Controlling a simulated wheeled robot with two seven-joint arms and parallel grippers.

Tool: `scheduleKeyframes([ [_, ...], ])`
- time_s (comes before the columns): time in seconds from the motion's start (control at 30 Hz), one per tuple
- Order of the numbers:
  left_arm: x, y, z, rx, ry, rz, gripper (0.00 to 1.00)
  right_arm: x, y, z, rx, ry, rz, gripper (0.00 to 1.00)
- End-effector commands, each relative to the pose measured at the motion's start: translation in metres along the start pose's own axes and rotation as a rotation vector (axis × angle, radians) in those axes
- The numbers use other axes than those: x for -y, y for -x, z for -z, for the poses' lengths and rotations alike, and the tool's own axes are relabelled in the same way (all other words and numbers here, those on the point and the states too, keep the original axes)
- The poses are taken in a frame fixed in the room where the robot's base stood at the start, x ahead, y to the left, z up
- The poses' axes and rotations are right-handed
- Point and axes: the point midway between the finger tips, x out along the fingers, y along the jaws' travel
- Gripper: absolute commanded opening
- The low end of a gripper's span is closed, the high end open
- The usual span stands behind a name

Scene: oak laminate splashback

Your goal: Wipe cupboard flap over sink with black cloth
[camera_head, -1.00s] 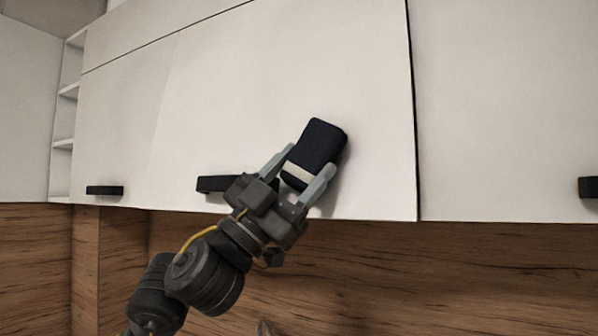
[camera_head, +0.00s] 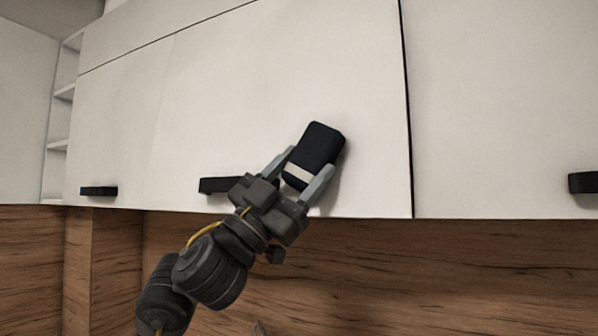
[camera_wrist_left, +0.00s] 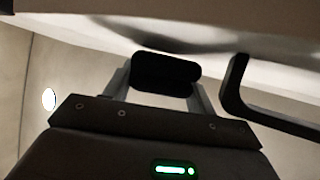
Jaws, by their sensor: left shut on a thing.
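The black cloth (camera_head: 319,147) is a dark folded pad with a pale band near its lower end. My left gripper (camera_head: 304,174) is shut on it and holds it tilted, against or very near the white cupboard flap (camera_head: 240,90), on the lower right part of the flap. I cannot tell for sure whether it touches. In the left wrist view the cloth (camera_wrist_left: 165,72) sits between the two fingers, close under the pale flap surface. The flap's black handle (camera_head: 222,185) is just left of the gripper and partly behind it. The sink is not in view. My right gripper is not in view.
Another white cupboard front (camera_head: 505,100) with a black handle (camera_head: 582,183) is to the right, past a dark gap. A further black handle (camera_head: 98,191) and open shelves (camera_head: 60,120) are at the left. The wooden splashback (camera_head: 400,265) lies below the cupboards.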

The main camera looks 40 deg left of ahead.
Motion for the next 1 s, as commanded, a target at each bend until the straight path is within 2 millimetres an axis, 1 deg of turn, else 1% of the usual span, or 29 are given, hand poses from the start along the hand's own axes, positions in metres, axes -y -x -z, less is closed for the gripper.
scheduleKeyframes([
  [0.6, 0.0, -0.004, -0.013, 0.002, 0.001, 0.0, 0.34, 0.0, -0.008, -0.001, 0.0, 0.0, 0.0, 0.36],
  [1.0, 0.0, -0.006, -0.016, 0.001, 0.001, 0.0, 0.34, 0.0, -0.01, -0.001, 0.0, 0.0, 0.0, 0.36],
])
